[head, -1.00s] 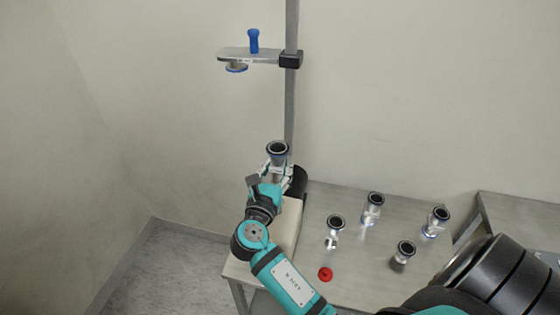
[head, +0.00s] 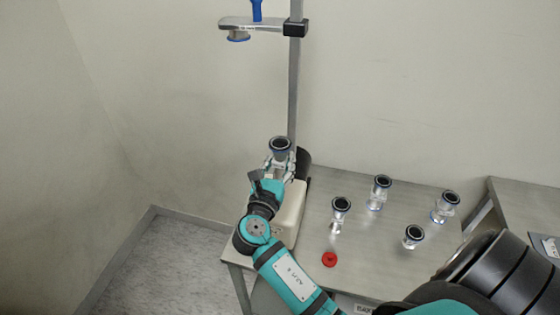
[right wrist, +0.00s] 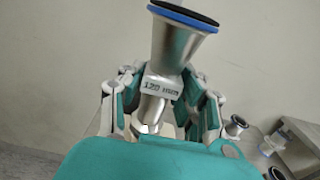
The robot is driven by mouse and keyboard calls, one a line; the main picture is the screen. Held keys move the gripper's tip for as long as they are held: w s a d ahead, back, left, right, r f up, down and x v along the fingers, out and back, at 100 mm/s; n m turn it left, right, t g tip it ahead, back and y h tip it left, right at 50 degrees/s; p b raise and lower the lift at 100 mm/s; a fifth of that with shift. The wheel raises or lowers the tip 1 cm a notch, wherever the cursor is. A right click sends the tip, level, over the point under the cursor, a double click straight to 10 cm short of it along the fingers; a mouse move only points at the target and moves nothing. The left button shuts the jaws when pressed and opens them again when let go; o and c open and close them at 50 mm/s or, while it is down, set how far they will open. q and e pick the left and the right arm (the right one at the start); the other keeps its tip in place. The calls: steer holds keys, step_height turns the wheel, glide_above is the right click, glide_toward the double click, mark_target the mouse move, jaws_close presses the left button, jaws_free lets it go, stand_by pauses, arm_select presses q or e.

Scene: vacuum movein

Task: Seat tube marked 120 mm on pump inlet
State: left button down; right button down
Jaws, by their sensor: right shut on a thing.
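My right gripper (head: 279,166) is shut on a metal tube (head: 280,148) with a flared, dark-rimmed top. The tube is about upright in the head view. In the right wrist view the same tube (right wrist: 172,50) carries the label "120 mm", and the fingers (right wrist: 160,105) close on both sides below its flare. The cream pump body (head: 290,217) with a black part (head: 303,164) stands behind and beside the gripper at the table's left end. The pump inlet is hidden, so I cannot tell whether the tube touches it. My left gripper is out of view.
Several similar tubes (head: 341,207) stand on the table (head: 372,238) to the right, with a red disc (head: 329,259) in front of them. A vertical post (head: 293,95) behind the pump carries a bracket (head: 252,24) with a blue-handled part (head: 257,9) above the tube.

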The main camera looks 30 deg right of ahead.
steer(key=shift+r+p, duration=0.1)
steer(key=shift+p, duration=0.4)
stand_by(0.9)
steer(key=shift+p, duration=0.3)
steer(key=shift+f+b, duration=0.3)
steer(key=shift+f, duration=0.25)
stand_by(0.8)
steer(key=c, duration=0.9)
jaws_free()
steer(key=shift+a, duration=0.1)
steer(key=shift+o, duration=0.2)
steer(key=shift+s, duration=0.1)
steer(key=v, duration=1.2)
